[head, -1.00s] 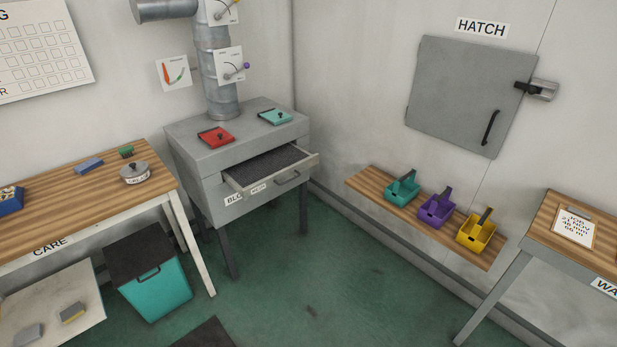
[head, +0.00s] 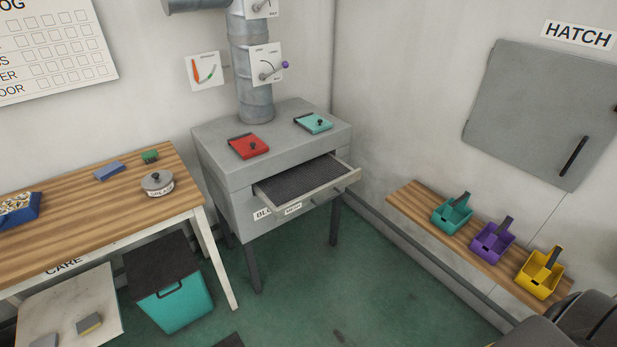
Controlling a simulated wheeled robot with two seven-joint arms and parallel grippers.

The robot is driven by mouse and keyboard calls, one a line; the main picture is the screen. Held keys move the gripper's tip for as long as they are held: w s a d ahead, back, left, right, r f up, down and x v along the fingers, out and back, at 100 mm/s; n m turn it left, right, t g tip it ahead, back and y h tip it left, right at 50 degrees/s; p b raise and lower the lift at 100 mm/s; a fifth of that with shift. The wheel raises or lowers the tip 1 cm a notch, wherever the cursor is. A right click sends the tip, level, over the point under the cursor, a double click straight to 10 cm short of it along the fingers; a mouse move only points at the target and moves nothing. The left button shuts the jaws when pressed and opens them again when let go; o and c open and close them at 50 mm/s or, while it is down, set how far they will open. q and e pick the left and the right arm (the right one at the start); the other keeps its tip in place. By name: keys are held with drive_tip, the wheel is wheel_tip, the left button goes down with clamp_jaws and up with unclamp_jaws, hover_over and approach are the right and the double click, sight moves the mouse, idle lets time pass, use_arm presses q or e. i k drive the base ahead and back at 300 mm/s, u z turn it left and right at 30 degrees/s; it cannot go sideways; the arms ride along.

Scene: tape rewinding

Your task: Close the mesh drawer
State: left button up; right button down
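The mesh drawer (head: 347,181) is pulled out from the front of the grey cabinet (head: 225,163). Dark mesh (head: 300,178) lies inside its pale frame. Neither gripper can be made out in the head view. A dark rounded part of my own body shows at the lower right corner. The drawer is well apart from it.
A wooden table (head: 95,215) stands left of the cabinet, with a teal bin (head: 178,302) beneath. A wall shelf (head: 408,202) with teal, purple and yellow scoops is at the right.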

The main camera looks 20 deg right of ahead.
sight(287, 193)
drive_tip(key=u, duration=0.1)
drive_tip(key=i, duration=0.8)
drive_tip(key=z, duration=0.6)
drive_tip(key=i, duration=0.6)
drive_tip(key=z, duration=0.45)
